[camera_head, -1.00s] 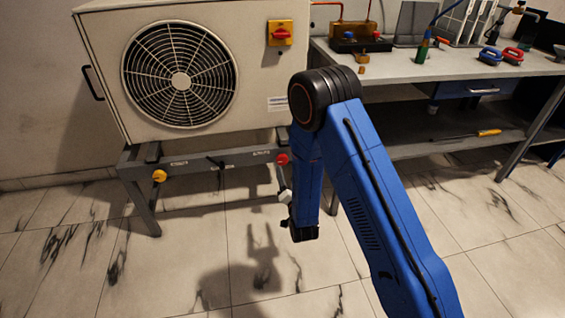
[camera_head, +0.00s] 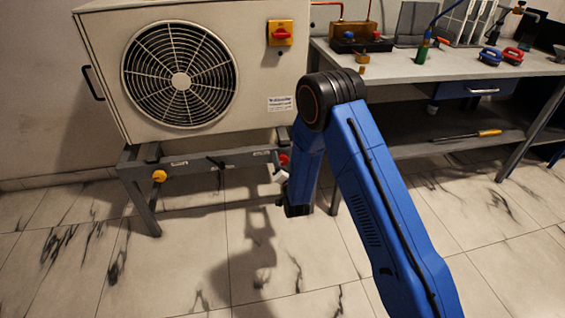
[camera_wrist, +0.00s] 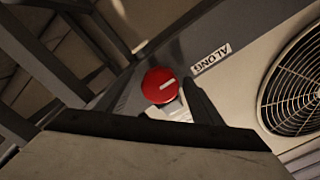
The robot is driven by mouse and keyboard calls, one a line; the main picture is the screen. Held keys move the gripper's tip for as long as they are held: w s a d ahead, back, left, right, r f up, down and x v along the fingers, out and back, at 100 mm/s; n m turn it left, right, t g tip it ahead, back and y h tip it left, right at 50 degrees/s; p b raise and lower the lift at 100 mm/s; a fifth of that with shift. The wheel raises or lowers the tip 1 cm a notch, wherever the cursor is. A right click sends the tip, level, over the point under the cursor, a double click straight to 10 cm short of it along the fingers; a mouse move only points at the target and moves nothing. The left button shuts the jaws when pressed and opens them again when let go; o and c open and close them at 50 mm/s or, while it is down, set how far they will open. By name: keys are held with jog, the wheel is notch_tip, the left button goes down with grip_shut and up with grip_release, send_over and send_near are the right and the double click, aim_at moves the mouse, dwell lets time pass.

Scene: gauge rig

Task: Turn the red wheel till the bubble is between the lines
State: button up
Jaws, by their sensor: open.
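The red wheel (camera_head: 284,160) sits at the right end of the grey frame rail under the fan unit, partly hidden by my arm. In the wrist view the red wheel (camera_wrist: 160,85) is a round knob with a white line across it, beside a label reading ALONG. My gripper (camera_head: 279,175) is open and just in front of and below the wheel; its fingers are small and partly hidden in the head view. In the wrist view a dark finger reaches up on the wheel's right side; I cannot tell whether it touches. I cannot make out the bubble or its lines.
A yellow knob (camera_head: 159,176) sits at the rail's left end, with a black part (camera_head: 215,162) between. The fan unit (camera_head: 255,85) stands above. A workbench (camera_head: 450,68) with tools is at the right. The floor in front is clear.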

jog(key=c, duration=1.1)
jog(key=shift+o, duration=0.2)
jog(key=shift+n, duration=0.3)
